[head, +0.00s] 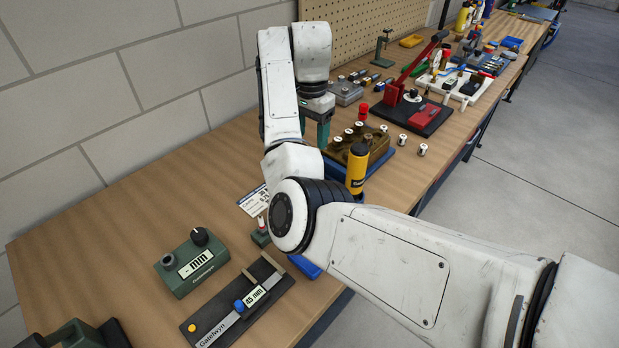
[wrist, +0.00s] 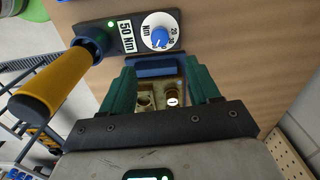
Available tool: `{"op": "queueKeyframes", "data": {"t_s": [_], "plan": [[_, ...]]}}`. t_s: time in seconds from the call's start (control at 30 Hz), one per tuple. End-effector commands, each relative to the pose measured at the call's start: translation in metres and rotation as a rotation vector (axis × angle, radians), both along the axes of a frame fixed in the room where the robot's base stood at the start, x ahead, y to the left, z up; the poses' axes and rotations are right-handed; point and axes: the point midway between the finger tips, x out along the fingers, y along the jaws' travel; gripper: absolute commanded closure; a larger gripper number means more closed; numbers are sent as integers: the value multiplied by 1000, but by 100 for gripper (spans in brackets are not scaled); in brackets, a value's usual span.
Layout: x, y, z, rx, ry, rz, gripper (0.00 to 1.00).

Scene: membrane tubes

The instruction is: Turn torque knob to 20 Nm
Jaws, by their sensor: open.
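The torque knob (wrist: 159,38) is a round white dial with a blue centre, at the top of the wrist view. It sits on a dark unit (wrist: 127,39) whose display reads 50 Nm. Dial marks such as 20 and 30 show on its right side; the exact pointer setting is too small to tell. My gripper (wrist: 160,78) is open, its green fingers apart with nothing held between them. The knob lies beyond the fingertips, apart from them. In the head view my gripper (head: 324,132) hangs above the bench; I cannot make out the knob there.
A yellow-handled tool (head: 357,168) stands close to my gripper; its handle (wrist: 53,82) is left of my fingers in the wrist view. A brass-coloured block (head: 372,150) with small white-topped parts is beside my gripper.

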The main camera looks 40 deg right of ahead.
Motion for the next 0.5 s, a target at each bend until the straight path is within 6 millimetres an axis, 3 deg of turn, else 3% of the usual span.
{"op": "queueKeyframes", "data": {"t_s": [0.03, 0.27, 0.5], "plan": [[0, 0, -11, 0, 0, 0, 39], [0, 0, -25, -1, 1, -1, 39], [-1, 0, -57, 0, 3, 0, 39]]}}
